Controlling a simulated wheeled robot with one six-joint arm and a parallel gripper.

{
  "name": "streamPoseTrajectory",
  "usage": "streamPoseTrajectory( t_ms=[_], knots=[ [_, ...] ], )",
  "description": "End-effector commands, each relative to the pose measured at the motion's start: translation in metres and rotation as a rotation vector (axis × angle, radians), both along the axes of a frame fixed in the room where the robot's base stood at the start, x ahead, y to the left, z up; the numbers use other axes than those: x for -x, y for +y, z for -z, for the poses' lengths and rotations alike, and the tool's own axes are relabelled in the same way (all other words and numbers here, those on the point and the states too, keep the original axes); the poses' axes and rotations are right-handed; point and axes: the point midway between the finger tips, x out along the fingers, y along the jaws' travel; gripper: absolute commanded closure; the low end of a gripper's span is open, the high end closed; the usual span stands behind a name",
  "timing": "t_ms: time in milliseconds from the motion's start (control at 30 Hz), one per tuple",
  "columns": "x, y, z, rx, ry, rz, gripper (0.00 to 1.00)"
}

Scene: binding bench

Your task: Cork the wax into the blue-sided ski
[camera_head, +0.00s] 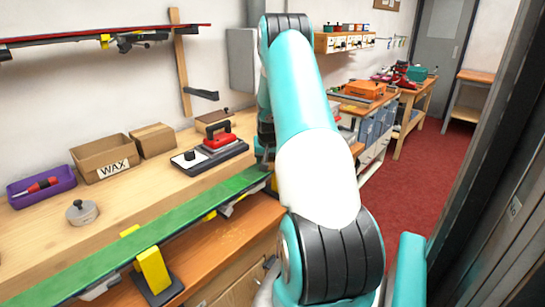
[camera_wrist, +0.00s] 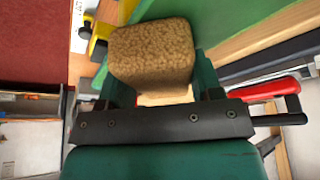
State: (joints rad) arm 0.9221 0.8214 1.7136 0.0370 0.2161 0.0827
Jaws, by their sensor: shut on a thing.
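A tan cork block (camera_wrist: 152,52) is between the fingers of my gripper (camera_wrist: 155,98) in the wrist view, and my gripper is shut on it. A green-topped ski (camera_head: 150,235) lies base up along the front of the bench on yellow-jawed supports. The same ski (camera_wrist: 255,45) passes behind the cork in the wrist view; I cannot tell whether they touch. A red ski (camera_head: 100,34) rests on the wall rack. No side that is clearly blue shows on either ski. In the head view my arm covers the cork and the ski's far end.
A yellow support (camera_head: 153,268) stands under the ski. Red floor is clear at right.

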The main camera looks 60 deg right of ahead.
Motion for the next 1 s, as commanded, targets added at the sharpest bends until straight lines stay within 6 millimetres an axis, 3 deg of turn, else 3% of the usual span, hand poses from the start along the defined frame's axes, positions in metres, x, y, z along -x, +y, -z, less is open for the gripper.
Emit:
streamPoseTrajectory(
  t_ms=[1000],
  knots=[
    [-0.013,0.056,0.002,0.000,0.002,-0.001,0.60]
  ],
)
